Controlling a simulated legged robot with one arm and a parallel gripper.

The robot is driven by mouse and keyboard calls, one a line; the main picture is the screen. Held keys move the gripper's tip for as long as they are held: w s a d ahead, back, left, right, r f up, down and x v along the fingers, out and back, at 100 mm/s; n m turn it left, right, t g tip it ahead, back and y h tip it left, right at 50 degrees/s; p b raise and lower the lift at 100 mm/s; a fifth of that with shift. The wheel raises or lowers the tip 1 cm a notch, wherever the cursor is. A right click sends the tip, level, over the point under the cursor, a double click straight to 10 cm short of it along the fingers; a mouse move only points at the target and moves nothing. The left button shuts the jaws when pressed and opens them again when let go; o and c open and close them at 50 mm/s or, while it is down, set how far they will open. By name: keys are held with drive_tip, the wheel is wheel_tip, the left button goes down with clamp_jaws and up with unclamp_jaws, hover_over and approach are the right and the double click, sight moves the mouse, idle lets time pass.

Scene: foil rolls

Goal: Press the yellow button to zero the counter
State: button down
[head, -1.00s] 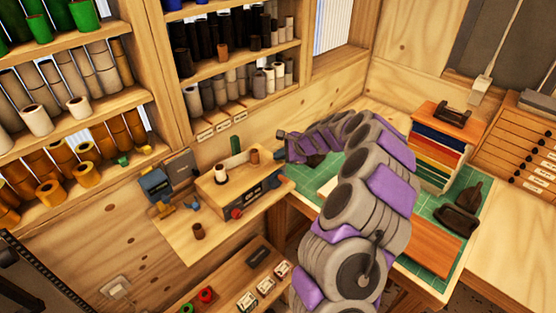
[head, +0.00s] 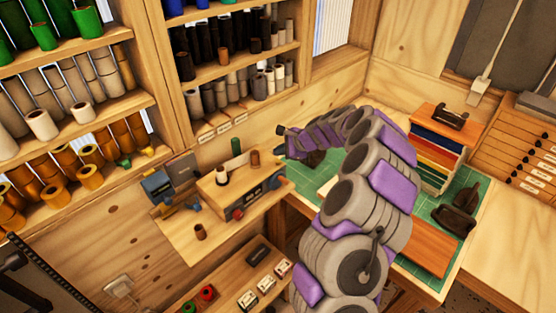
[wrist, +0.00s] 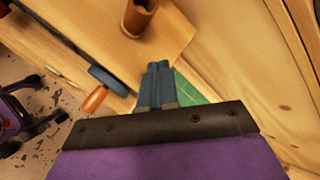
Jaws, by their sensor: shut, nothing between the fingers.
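I cannot make out a yellow button or a counter in either view. A wooden box machine (head: 215,187) with a dark front panel (head: 258,194) and a red knob (head: 237,213) stands on the wall shelf. My gripper (head: 282,140) is beyond the machine's right end, above the bench side. In the wrist view my gripper (wrist: 158,68) is shut and empty, its fingers pointing towards a wooden top. A brown roll (wrist: 140,18) stands on that top, ahead of the fingertips. A crank with an orange handle (wrist: 95,99) is left of the fingers.
A green cutting mat (head: 468,185) covers the bench, with a dark tape dispenser (head: 456,215) on it. A colourful stacked organiser (head: 437,150) stands behind. Roll shelves (head: 120,108) line the left wall. A lower shelf (head: 225,275) holds small boxes.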

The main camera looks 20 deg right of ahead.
sight(280, 163)
wheel_tip(280, 163, up, 4)
drive_tip(key=p, duration=0.3)
drive_tip(key=shift+r, duration=0.15)
idle(0.6)
drive_tip(key=s+a+r+n+g+y+b, duration=0.1)
drive_tip(key=s+a+r+n+g+b, duration=0.2)
drive_tip(key=s+a+n, duration=0.55)
drive_tip(key=s+a+r+n+g+b, duration=0.35)
drive_tip(key=s+a, duration=0.75)
drive_tip(key=a, duration=0.5)
drive_tip(key=s+d+f+n+g+h+b, duration=0.1)
drive_tip(key=s+f+n+h+b, duration=0.1)
drive_tip(key=s, duration=0.7)
drive_tip(key=s+d+f+n+g+h+b, duration=0.1)
drive_tip(key=s+d+f+n+h+b, duration=0.1)
drive_tip(key=s, duration=0.8)
drive_tip(key=s+d+f+n+g+h+b, duration=0.1)
drive_tip(key=s+f+n, duration=0.3)
drive_tip(key=s, duration=0.6)
drive_tip(key=shift+s+d+f+n+h+b, duration=0.2)
drive_tip(key=shift+d+f+n+h+b, duration=0.1)
drive_tip(key=shift+d+f+h+b, duration=0.15)
